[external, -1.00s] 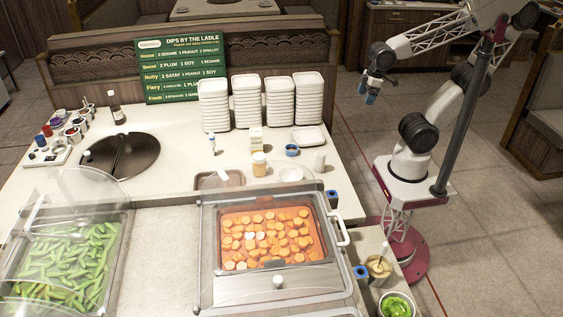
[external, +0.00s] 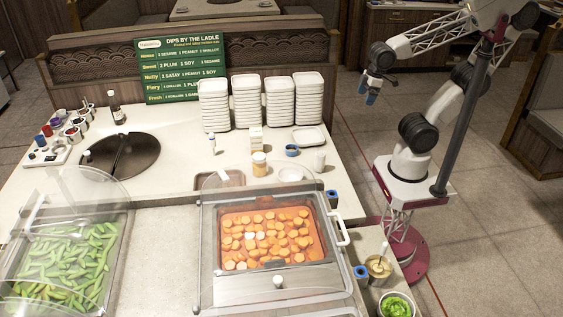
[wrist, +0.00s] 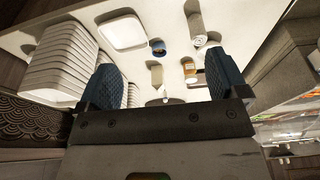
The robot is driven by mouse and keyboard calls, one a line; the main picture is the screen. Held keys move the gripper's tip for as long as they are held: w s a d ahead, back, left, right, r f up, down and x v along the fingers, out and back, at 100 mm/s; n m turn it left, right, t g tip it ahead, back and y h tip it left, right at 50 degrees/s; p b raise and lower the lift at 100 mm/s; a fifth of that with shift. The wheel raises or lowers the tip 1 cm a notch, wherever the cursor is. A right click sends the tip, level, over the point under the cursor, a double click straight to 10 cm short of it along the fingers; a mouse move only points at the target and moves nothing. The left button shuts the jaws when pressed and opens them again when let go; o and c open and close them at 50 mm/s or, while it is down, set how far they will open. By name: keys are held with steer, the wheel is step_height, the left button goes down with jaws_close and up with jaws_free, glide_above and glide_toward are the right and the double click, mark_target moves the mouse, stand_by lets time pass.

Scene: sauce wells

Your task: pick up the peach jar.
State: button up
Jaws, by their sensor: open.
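The peach jar (external: 259,163) is a small jar with pale orange contents and a light lid. It stands upright on the white counter, in front of the plate stacks. In the wrist view what looks like the same jar (wrist: 189,70) appears between the blue fingers, nearer the right one. My gripper (external: 371,98) hangs well to the right of the counter and above it, apart from the jar. Its two blue fingers are spread and empty, and they also show in the wrist view (wrist: 161,66).
Plate stacks (external: 279,102) rise behind. A clear-lidded orange food tray (external: 270,238) lies in front.

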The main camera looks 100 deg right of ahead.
steer(key=w+f+t, duration=0.3)
steer(key=w, duration=1)
steer(key=n+t+y, duration=0.2)
steer(key=t+y, duration=0.1)
steer(key=t, duration=0.4)
glide_toward(261, 155)
steer(key=a+x, duration=0.1)
steer(key=x, duration=0.2)
steer(key=shift+d, duration=0.2)
steer(key=shift+w, duration=0.1)
steer(key=shift+x, duration=1.25)
steer(key=shift+w, duration=0.15)
steer(key=shift+x, duration=2.4)
